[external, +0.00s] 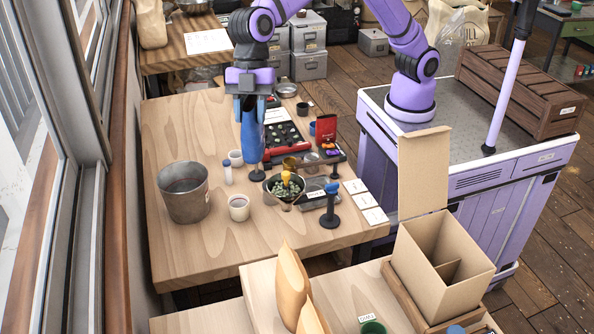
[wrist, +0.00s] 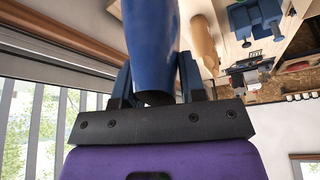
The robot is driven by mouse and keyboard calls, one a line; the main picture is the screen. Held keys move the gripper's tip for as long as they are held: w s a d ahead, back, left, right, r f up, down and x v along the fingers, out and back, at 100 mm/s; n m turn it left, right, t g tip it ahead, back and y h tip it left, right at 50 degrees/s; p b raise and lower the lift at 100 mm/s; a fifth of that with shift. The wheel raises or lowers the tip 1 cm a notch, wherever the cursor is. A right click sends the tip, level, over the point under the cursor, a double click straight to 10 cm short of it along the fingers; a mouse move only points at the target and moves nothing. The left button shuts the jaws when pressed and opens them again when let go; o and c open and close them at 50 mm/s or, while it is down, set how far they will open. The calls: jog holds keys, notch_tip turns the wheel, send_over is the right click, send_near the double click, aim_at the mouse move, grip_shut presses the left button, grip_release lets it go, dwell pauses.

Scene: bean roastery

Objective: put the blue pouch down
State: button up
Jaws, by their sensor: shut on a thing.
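The blue pouch (external: 252,137) hangs upright below my gripper (external: 250,104), over the back part of the wooden table. My gripper is shut on the upper end of the pouch. In the wrist view the pouch (wrist: 152,38) fills the space between the two dark fingers (wrist: 155,88). The pouch's lower end is just behind a small black stand and a white cup; I cannot tell whether it touches the tabletop.
The table's left back (external: 180,125) is clear. An open cardboard box (external: 440,255) stands in front.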

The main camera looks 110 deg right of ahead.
jog(key=w+d+m, duration=0.1)
jog(key=d, duration=0.5)
jog(key=w+d+m, duration=0.1)
jog(key=d, duration=0.6)
jog(key=w+d+m+t, duration=0.1)
jog(key=d, duration=0.6)
jog(key=shift+w+d+r+m+h, duration=0.1)
jog(key=shift+w+r+m+h, duration=0.1)
jog(key=shift+w+m+h, duration=0.2)
jog(key=s+d+m+t+h, duration=0.1)
jog(key=s+d+m, duration=0.2)
jog(key=d, duration=1.2)
jog(key=s+d+m+t+h, duration=0.1)
jog(key=s+d+m, duration=0.25)
jog(key=d, duration=1.15)
jog(key=s+d+f+m+h, duration=0.1)
jog(key=s+d+m, duration=0.2)
jog(key=s+d, duration=0.9)
notch_tip(320, 180, down, 36)
jog(key=w+d, duration=0.2)
jog(key=w+d+f, duration=0.1)
jog(key=w+d, duration=0.1)
jog(key=w, duration=0.2)
jog(key=w+d+f, duration=0.2)
jog(key=w, duration=0.3)
jog(key=w+d+f, duration=0.2)
jog(key=w+d, duration=0.1)
jog(key=w, duration=0.2)
jog(key=shift+w+f, duration=0.1)
jog(key=shift+w, duration=0.15)
